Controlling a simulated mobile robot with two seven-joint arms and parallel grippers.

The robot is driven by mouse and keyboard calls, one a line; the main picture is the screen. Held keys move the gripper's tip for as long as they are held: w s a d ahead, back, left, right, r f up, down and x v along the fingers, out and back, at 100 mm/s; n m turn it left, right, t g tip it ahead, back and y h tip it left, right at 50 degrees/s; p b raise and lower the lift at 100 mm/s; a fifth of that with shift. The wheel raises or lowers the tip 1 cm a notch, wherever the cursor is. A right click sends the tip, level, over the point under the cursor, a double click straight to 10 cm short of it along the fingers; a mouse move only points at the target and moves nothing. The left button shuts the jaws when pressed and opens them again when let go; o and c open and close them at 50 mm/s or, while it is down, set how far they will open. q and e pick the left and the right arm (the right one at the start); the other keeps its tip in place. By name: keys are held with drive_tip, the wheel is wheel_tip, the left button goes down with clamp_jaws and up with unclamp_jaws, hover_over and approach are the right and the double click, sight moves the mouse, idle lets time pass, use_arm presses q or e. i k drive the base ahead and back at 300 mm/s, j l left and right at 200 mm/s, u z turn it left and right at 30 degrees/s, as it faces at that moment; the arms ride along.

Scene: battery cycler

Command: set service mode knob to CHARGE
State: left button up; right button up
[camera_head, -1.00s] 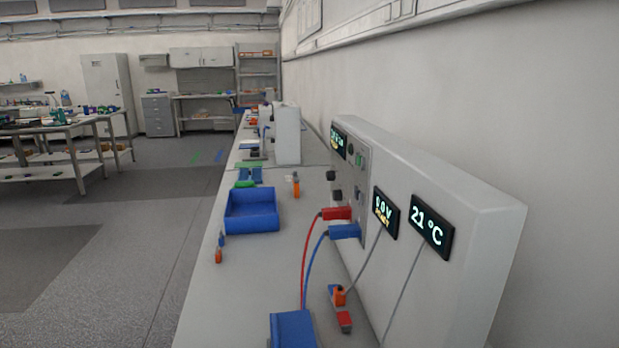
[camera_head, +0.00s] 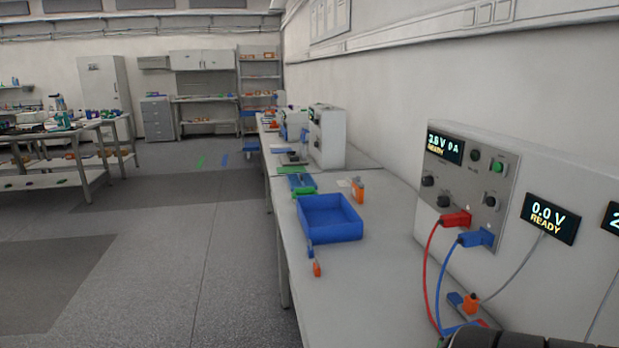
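The battery cycler (camera_head: 560,185) is a pale box on the bench at the right of the head view. Its grey front panel (camera_head: 462,178) carries a lit display (camera_head: 445,147) that seems to read 3.6 V, 0 A. Below the display are a dark knob (camera_head: 428,180) and a second dark knob (camera_head: 444,200). A third dark knob (camera_head: 490,200) sits at the panel's right, under a green button (camera_head: 497,167). The labels are too small to read, so I cannot tell which knob is the service mode one or its setting. Neither gripper shows.
A red plug (camera_head: 456,219) and a blue plug (camera_head: 476,238) with cables stick out below the knobs. A second display (camera_head: 550,218) reads 0.0 V READY. A blue bin (camera_head: 330,220) stands on the bench (camera_head: 365,290). Open floor (camera_head: 190,240) lies left.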

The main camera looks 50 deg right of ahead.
sight(427, 181)
drive_tip(key=i+j, duration=0.1)
drive_tip(key=i, duration=0.3)
drive_tip(key=i+j, duration=0.15)
drive_tip(key=i, duration=0.25)
drive_tip(key=i+z, duration=0.2)
drive_tip(key=z, duration=0.2)
drive_tip(key=i+z, duration=0.2)
drive_tip(key=z, duration=0.25)
drive_tip(key=i+z, duration=0.2)
drive_tip(key=z, duration=0.2)
drive_tip(key=i+j+z, duration=0.15)
drive_tip(key=z, duration=0.25)
